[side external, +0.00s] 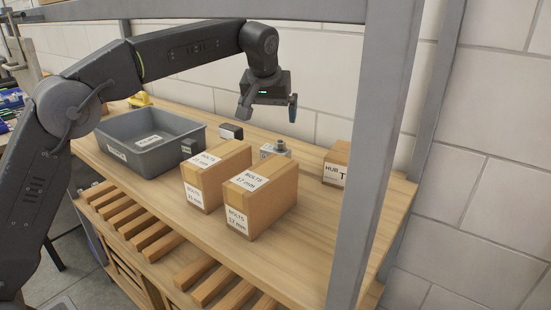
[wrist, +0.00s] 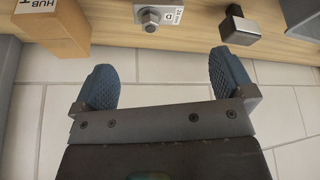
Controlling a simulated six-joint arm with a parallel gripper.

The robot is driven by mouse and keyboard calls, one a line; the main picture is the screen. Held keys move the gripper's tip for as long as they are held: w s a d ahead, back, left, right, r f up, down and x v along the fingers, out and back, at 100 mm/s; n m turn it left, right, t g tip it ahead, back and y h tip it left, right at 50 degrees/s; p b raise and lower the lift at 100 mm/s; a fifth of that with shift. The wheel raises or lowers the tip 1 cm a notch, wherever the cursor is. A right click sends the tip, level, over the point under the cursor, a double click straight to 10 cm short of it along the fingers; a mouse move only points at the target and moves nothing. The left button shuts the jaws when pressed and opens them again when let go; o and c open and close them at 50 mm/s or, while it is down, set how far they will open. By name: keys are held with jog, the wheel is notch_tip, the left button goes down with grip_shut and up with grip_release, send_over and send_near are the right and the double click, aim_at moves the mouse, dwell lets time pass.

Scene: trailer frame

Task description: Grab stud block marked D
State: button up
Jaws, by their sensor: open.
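The stud block marked D (wrist: 168,17) is a small pale grey block with a metal stud and nut and a white label, at the top of the wrist view. In the side view the stud block (side external: 280,148) sits on the wooden bench, partly hidden behind the bolt boxes. My gripper (side external: 268,112) is open and empty above the bench, up and slightly left of the block. In the wrist view my gripper (wrist: 165,72) shows two blue ridged fingertips apart, with nothing between them; the block appears beyond them.
Two cardboard bolt boxes (side external: 262,202) stand in front of the block. A hub box (side external: 337,166) is to its right, a dark-and-pale block (side external: 231,131) to its left. A grey bin (side external: 188,129) is farther left. A grey frame post (side external: 375,150) rises at the right.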

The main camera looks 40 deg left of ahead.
aim_at(276, 149)
jog(key=x, duration=0.8)
jog(key=shift+x, duration=2.85)
jog(key=shift+d, duration=0.15)
jog(key=shift+c, duration=0.5)
jog(key=c, duration=0.7)
jog(key=shift+r, duration=0.1)
jog(key=shift+c, duration=0.9)
